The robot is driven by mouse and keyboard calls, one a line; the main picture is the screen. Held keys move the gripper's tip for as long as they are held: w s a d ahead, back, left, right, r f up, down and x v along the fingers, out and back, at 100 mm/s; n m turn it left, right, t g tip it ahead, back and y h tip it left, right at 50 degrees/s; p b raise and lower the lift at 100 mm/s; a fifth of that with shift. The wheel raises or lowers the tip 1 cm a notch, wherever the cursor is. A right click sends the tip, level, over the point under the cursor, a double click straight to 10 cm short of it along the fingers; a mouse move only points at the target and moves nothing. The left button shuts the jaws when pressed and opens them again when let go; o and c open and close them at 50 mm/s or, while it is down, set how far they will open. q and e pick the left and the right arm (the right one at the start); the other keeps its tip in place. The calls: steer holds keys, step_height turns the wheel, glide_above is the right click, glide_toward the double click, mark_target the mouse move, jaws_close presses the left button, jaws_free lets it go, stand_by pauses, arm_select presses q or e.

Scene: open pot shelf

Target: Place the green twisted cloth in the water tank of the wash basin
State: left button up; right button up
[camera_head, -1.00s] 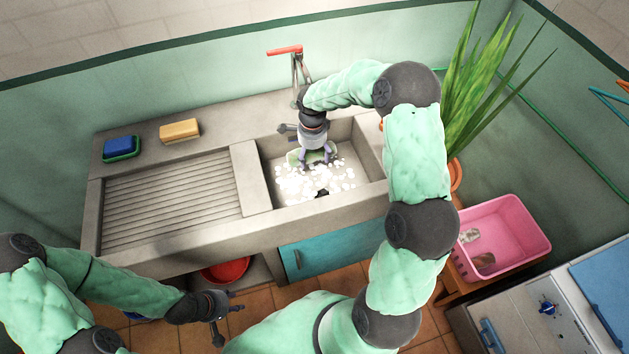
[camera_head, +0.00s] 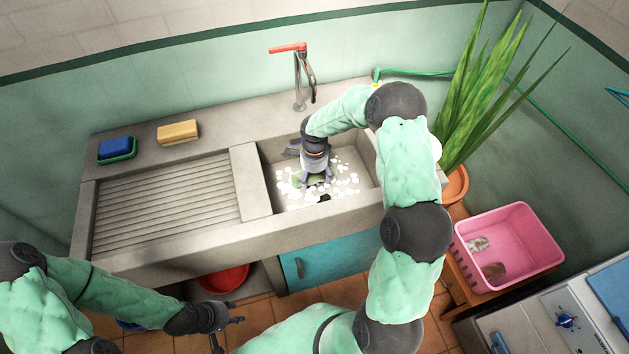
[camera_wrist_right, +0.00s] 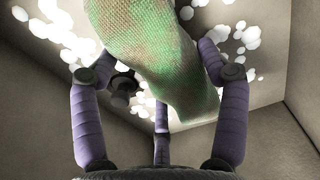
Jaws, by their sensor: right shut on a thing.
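The green twisted cloth (camera_wrist_right: 160,65) fills the middle of the right wrist view, with a green and brownish weave. My right gripper (camera_wrist_right: 155,75) is shut on it, with purple fingers on either side. In the head view, my right gripper (camera_head: 316,181) is down inside the water tank (camera_head: 356,150) of the wash basin, over white foam. Only a little of the cloth shows there, so its contact with the tank floor cannot be told. My left gripper (camera_head: 228,331) is low in front of the basin, its fingers spread and empty.
The ribbed washboard (camera_head: 168,205) lies left of the tank. A yellow block (camera_head: 178,132) and a blue sponge on a green dish (camera_head: 116,148) sit on the back ledge. The tap (camera_head: 300,80) stands behind the tank. A plant (camera_head: 475,100) and pink tub (camera_head: 510,248) are at right.

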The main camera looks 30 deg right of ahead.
mark_target(314, 175)
steer(key=shift+f, duration=0.8)
steer(key=shift+f+b, duration=0.2)
steer(key=shift+b, duration=0.1)
steer(key=o, duration=1.3)
steer(key=shift+r, duration=0.15)
steer(key=shift+r+p, duration=0.15)
steer(key=shift+p, duration=0.15)
step_height(314, 175, up, 12)
steer(key=p, duration=0.3)
